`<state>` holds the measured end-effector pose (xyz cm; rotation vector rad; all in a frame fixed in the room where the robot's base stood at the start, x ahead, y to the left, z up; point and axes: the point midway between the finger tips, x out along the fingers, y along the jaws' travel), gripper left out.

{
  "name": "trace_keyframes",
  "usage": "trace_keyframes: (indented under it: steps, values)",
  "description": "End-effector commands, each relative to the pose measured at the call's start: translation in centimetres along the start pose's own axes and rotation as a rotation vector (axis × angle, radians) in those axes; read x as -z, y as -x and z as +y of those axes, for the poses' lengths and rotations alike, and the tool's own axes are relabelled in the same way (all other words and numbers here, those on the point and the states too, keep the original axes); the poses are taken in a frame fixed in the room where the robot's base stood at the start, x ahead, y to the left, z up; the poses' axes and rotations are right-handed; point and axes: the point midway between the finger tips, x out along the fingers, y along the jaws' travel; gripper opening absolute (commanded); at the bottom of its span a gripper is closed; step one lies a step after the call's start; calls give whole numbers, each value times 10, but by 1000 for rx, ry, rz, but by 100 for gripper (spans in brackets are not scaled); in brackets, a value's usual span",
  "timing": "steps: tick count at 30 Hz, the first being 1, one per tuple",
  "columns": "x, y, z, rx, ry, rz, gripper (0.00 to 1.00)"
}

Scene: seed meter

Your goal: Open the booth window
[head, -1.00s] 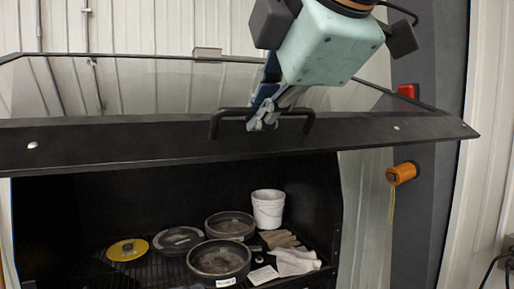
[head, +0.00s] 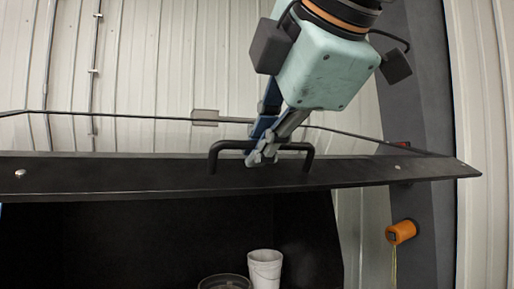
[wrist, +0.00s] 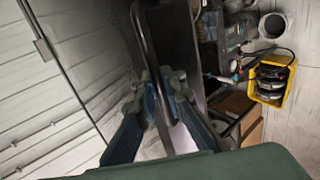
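The booth window is a glass pane in a black frame (head: 110,178). It is swung up and out, so the dark booth opening (head: 140,235) shows below it. A black bar handle (head: 232,145) is fixed on the frame's front edge. My gripper (head: 262,159) is at the middle of this handle with its fingers closed around the bar. In the wrist view the handle (wrist: 148,50) runs between the two fingers of my gripper (wrist: 163,85). The exact contact at the fingertips is partly hidden.
Inside the booth stand a white bucket (head: 264,268) and a round dark pan (head: 224,281). An orange reel (head: 401,232) hangs on the dark post at the right. The wrist view shows a yellow bin (wrist: 270,82) and shelf clutter off to the side.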

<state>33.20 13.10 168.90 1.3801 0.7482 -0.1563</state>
Motion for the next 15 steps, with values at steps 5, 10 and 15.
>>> trace_keyframes:
  steps: [5,10,15]
  values:
    - [0,0,0,1,0,0,25]
    - [0,0,0,1,0,0,25]
    - [0,3,0,-1,-1,0,25]
